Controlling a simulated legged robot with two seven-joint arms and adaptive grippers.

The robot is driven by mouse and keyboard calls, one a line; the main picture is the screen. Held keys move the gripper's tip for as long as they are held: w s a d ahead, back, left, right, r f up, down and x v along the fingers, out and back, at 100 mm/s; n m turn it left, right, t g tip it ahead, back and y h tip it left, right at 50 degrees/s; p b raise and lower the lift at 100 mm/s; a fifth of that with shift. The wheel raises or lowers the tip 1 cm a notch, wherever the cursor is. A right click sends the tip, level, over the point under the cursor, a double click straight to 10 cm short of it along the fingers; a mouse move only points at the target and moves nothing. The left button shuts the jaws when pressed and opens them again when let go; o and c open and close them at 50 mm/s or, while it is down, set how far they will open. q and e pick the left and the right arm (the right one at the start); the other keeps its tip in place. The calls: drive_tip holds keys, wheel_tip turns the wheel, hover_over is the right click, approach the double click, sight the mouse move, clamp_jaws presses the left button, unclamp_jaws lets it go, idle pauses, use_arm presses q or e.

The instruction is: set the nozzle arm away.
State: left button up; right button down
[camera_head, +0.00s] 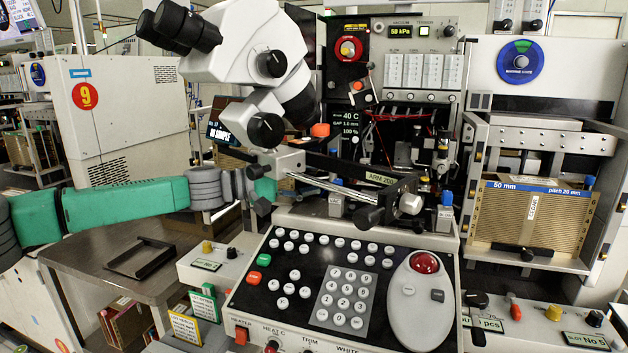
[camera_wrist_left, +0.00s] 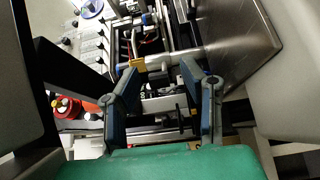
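A dark horizontal bar labelled ARM 200 (camera_head: 381,179) runs across the bonder above the keypad; I take it for the nozzle arm. Its left part is hidden behind the microscope clamp. My left arm comes in from the left, and its green wrist (camera_head: 265,189) is behind the clamp, so the fingers are hidden in the head view. In the left wrist view my left gripper (camera_wrist_left: 160,72) is open, its two blue-grey fingers apart. A yellow-orange piece (camera_wrist_left: 138,64) lies beyond the tips, with nothing visibly clamped. The right gripper is not in view.
A white microscope (camera_head: 245,45) overhangs my wrist, and a silver rail (camera_head: 335,187) with a black knob crosses in front of the bar. The control panel (camera_head: 255,325) lies below. A slotted rack (camera_head: 530,215) stands at right. A metal table (camera_head: 95,255) at left is mostly clear.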

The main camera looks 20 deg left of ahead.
use_arm(q)
drive_tip(key=shift+w+d, duration=0.2)
drive_tip(key=shift+w, duration=0.05)
drive_tip(key=shift+a, duration=0.2)
drive_tip(key=shift+c, duration=0.4)
drive_tip(key=c, duration=0.7)
drive_tip(key=shift+d, duration=0.15)
clamp_jaws()
drive_tip(key=shift+f, duration=0.1)
